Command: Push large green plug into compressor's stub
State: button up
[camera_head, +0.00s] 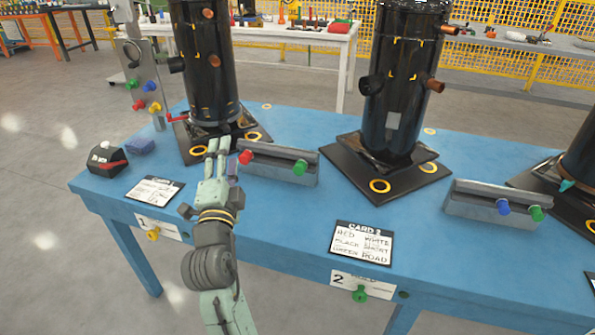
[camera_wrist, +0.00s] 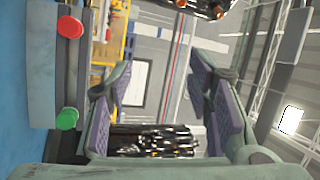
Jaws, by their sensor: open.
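My gripper (camera_head: 218,146) is open and empty, in front of the left black compressor (camera_head: 210,85). Its two fingers also show in the wrist view (camera_wrist: 160,95), with nothing between them except the dark compressor beyond. A green plug (camera_head: 300,167) sits in the grey rack to the right of my gripper; it also shows in the wrist view (camera_wrist: 66,119). A red plug (camera_head: 245,157) sits in the same rack, nearer my fingers. The left compressor has a copper stub (camera_head: 208,14) near its top and a dark stub (camera_head: 176,64) on its left side. I cannot tell which green plug is the large one.
The middle compressor (camera_head: 403,80) stands on a black base plate, with a copper stub (camera_head: 435,86). A second rack (camera_head: 470,200) holds a blue and a green plug. Cards lie along the front of the blue table (camera_head: 280,215). A post (camera_head: 146,75) with several coloured plugs is at left.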

aim_at(298, 171)
jog(key=d+f+m+g+h, duration=0.1)
jog(key=d+f+m+h, duration=0.1)
jog(key=d+f, duration=0.1)
jog(key=d+f+m+g+h, duration=0.1)
jog(key=d+f+m+h, duration=0.1)
jog(key=d+f, duration=0.2)
jog(key=w+d+f+m+g+h, duration=0.1)
jog(key=d+f+m+h, duration=0.1)
jog(key=d+f+m, duration=0.1)
jog(key=shift+d+f+b, duration=0.2)
jog(key=shift+d+f, duration=0.1)
jog(key=shift+d, duration=0.35)
jog(key=shift+d+f+b, duration=0.15)
jog(key=shift+d+f, duration=0.1)
jog(key=shift+d, duration=0.4)
jog(key=shift+w, duration=0.1)
jog(key=shift+w+r, duration=0.1)
jog(key=shift+w, duration=0.1)
jog(key=x, duration=0.5)
jog(key=p+x, duration=0.1)
jog(key=x, duration=0.1)
jog(key=shift+w+d+f, duration=0.15)
jog(key=shift+d+f, duration=0.05)
jog(key=shift+f, duration=0.1)
jog(key=shift+w+d+r, duration=0.15)
jog(key=shift+w, duration=0.35)
jog(key=shift+b, duration=1.1)
grip_shut()
